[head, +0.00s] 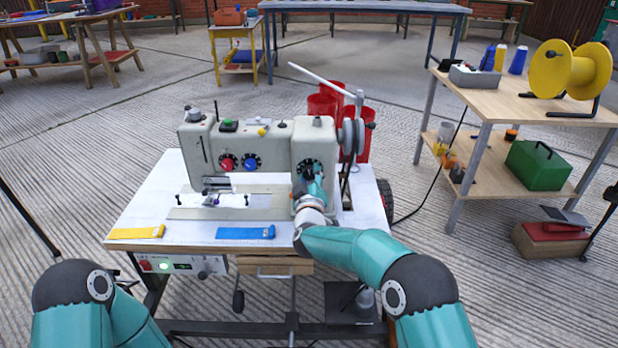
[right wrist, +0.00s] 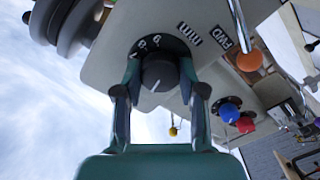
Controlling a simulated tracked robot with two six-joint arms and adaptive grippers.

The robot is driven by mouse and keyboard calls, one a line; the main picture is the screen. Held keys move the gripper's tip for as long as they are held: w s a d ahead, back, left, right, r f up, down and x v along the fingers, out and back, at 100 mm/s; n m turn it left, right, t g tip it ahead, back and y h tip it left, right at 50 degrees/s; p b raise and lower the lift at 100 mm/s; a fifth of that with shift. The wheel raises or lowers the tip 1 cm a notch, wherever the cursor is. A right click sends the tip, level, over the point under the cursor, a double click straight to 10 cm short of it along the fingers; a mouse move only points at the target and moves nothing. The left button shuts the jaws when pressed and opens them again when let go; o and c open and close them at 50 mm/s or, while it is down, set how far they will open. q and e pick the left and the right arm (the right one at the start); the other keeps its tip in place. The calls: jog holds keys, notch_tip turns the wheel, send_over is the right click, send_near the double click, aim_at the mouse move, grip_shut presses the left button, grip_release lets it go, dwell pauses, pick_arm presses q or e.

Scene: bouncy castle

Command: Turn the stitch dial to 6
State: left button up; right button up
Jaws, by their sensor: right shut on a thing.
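A pale grey sewing machine (head: 262,150) stands on a white-topped table. The stitch dial (head: 308,167) is a black knob on a black disc on the front of its right column; it also shows in the right wrist view (right wrist: 159,74). My right gripper (right wrist: 162,88) is shut on the dial, a finger on each side. In the head view this gripper (head: 316,184) partly covers the dial. My left gripper is out of view.
A red knob (head: 228,162) and a blue knob (head: 250,162) sit left on the machine. An orange knob (right wrist: 248,61) on a metal lever is near the dial. Yellow (head: 137,232) and blue (head: 245,232) strips lie along the table's front edge.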

jog(key=m, duration=0.1)
jog(key=m+b, duration=0.1)
jog(key=m, duration=0.3)
jog(key=shift+s+a+f+b, duration=0.1)
jog(key=shift+a+f+b, duration=0.05)
jog(key=shift+f+b, duration=0.15)
jog(key=m+b, duration=0.2)
jog(key=m, duration=0.4)
dwell(0.4)
jog(key=o, duration=1.1)
jog(key=shift+o, duration=0.2)
jog(key=shift+r, duration=0.15)
jog(key=s, duration=1.2)
